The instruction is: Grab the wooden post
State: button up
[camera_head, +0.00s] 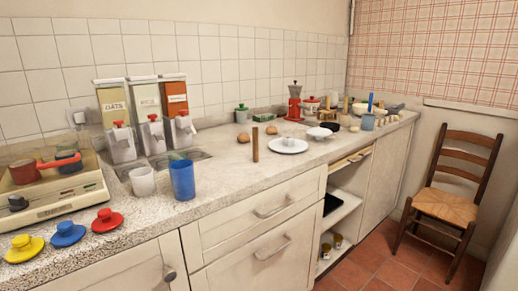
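A brown wooden post (255,144) stands upright on the speckled countertop (226,174). It is slim and stands just left of a white plate (287,146) and right of a blue cup (182,180). A small gap shows between the post and the plate. My gripper is not in the head camera view.
A grey-white cup (142,181) stands left of the blue cup. Three dispensers (147,113) and a stove (50,193) are at left. Red, blue and yellow lids (107,220) lie at the front. Crowded kitchenware fills the far right counter. A wooden chair (450,190) stands at right.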

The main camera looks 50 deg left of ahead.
aim_at(255, 131)
jog(key=u, duration=1.7)
jog(key=k, duration=0.45)
jog(key=z, duration=0.35)
